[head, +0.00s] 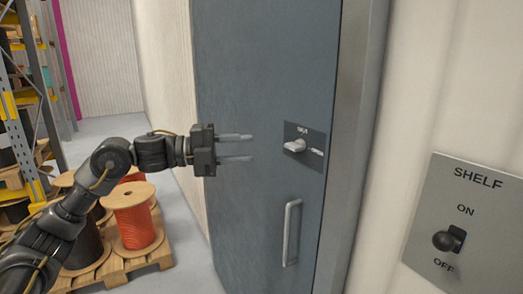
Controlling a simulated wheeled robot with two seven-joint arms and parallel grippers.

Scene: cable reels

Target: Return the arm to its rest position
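My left arm (150,152) reaches in from the lower left of the head view. Its gripper (238,148) is open and empty, with a clear gap between its two straight fingers. The fingers point right, in front of a grey-blue door (255,80), left of the door's latch knob (295,146). The fingertips appear apart from the knob. My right gripper is not in view.
The door has a vertical handle (291,232) below the knob. A SHELF switch panel (478,200) is on the wall at right. Cable reels, one orange-red (138,228), stand on a wooden pallet (150,258) behind my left arm. A storage rack (45,75) stands at far left.

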